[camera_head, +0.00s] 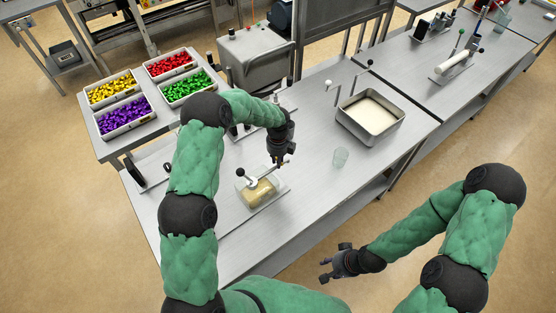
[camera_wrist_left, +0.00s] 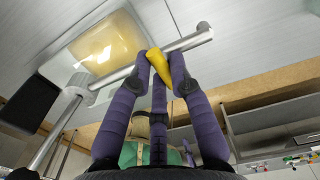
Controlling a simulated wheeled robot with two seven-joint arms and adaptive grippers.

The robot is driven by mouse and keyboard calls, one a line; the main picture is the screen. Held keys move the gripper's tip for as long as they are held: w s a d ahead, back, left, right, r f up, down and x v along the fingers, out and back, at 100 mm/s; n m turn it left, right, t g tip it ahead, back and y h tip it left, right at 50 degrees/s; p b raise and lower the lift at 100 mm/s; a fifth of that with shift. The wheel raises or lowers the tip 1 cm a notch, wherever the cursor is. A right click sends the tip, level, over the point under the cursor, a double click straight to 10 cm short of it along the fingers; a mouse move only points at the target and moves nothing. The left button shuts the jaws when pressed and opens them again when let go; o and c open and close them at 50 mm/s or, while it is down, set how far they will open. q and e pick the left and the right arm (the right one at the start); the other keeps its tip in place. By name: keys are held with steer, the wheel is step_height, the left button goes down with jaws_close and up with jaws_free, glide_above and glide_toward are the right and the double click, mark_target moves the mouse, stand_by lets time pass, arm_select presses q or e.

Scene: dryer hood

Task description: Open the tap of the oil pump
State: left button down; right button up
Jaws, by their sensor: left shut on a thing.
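The oil pump stands on the steel table. It has a clear container of yellowish liquid (camera_head: 257,193), a metal pipe (camera_wrist_left: 186,44) and a lever with a black knob (camera_head: 240,172). The small yellow tap (camera_wrist_left: 160,67) sits at the pipe, between the fingertips of my left gripper (camera_head: 279,161). The left gripper (camera_wrist_left: 160,80) is shut on this tap from above the pump. The tap is hidden by the gripper in the head view. My right gripper (camera_head: 335,264) is open and empty, beyond the table's front edge.
A metal tray (camera_head: 397,125) with pale content is farther right. White bins of yellow, red, purple and green pieces (camera_head: 188,87) stand at the back left.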

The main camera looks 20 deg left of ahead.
arm_select(q)
steer(key=n+b, duration=0.3)
steer(key=shift+f+n, duration=0.2)
steer(key=shift+n, duration=0.1)
steer(key=n+b, duration=0.3)
steer(key=n, duration=0.1)
steer(key=shift+d+n, duration=0.15)
steer(key=shift+n, duration=0.15)
steer(key=n+b, duration=0.3)
steer(key=n, duration=0.2)
steer(key=shift+d+r, duration=0.1)
steer(key=n+b, duration=0.1)
steer(key=n, duration=0.3)
steer(key=shift+w+n+b, duration=0.1)
steer(key=shift+n+b, duration=0.2)
steer(key=shift+b, duration=0.05)
steer(key=shift+r, duration=0.1)
steer(key=c, duration=1.1)
jaws_free()
steer(key=shift+c, duration=0.2)
